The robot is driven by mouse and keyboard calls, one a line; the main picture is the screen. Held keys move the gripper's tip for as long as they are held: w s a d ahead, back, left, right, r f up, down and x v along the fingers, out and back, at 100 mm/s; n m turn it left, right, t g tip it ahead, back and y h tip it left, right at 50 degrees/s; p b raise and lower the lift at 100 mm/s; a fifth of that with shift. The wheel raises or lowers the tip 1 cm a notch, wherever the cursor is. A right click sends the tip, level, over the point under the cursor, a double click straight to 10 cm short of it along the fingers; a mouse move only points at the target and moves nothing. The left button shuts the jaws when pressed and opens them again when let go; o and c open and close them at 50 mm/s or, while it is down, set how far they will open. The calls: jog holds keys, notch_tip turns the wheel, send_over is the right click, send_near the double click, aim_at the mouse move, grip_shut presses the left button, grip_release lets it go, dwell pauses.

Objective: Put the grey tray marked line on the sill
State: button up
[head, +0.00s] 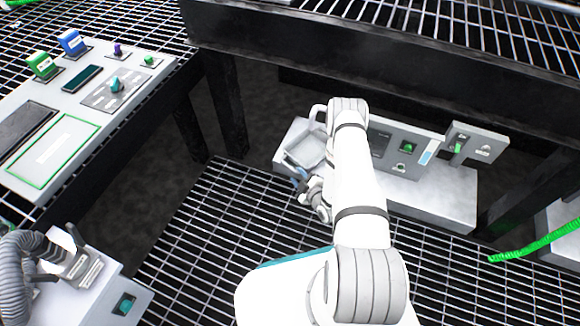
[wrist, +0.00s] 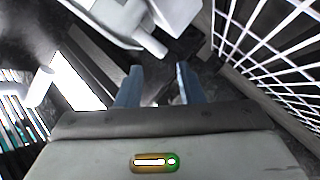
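My gripper (wrist: 157,85) shows in the wrist view with two blue-grey fingers spread apart and nothing between them. In the head view it is mostly hidden behind my white arm, with a bluish finger (head: 301,176) showing. A pale grey tray-like piece (head: 306,150) lies at the left end of the low grey unit, just beyond my gripper. In the wrist view a pale grey body with a rounded stub (wrist: 150,42) lies just past the fingertips. I cannot read any "line" marking, and I cannot tell which surface is the sill.
The low grey unit (head: 440,196) has an upright panel with green knobs. A grey console (head: 150,75) at left carries green and blue blocks and a green-outlined rectangle. A dark beam (head: 400,50) crosses above the unit. A green coiled hose (head: 535,243) is at right. Grating floor (head: 200,235) is open.

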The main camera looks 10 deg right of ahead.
jog(key=p+v, duration=0.1)
jog(key=v, duration=0.3)
jog(key=w+d+r+m+g+h, duration=0.1)
jog(key=w+d+r+g+h, duration=0.2)
jog(key=w+r, duration=0.8)
jog(key=s+r+m+g+h, duration=0.1)
jog(key=s+r+m+g, duration=0.1)
jog(key=r, duration=0.7)
jog(key=s+r+m+g+h, duration=0.1)
jog(key=s+r+m+g, duration=0.1)
jog(key=r, duration=0.6)
jog(key=s+a+r+m+g, duration=0.2)
jog(key=s+a+r, duration=0.1)
jog(key=s+r, duration=0.4)
jog(key=s+a+r+m+g, duration=0.2)
jog(key=s+r, duration=0.5)
jog(key=s, duration=0.5)
jog(key=s+a+r+m+g, duration=0.2)
jog(key=s+a+r+m, duration=0.1)
jog(key=s+r, duration=0.4)
jog(key=s, duration=0.2)
jog(key=shift+s+a+r+y, duration=0.3)
jog(key=shift+s+r, duration=0.05)
jog(key=shift+s, duration=0.05)
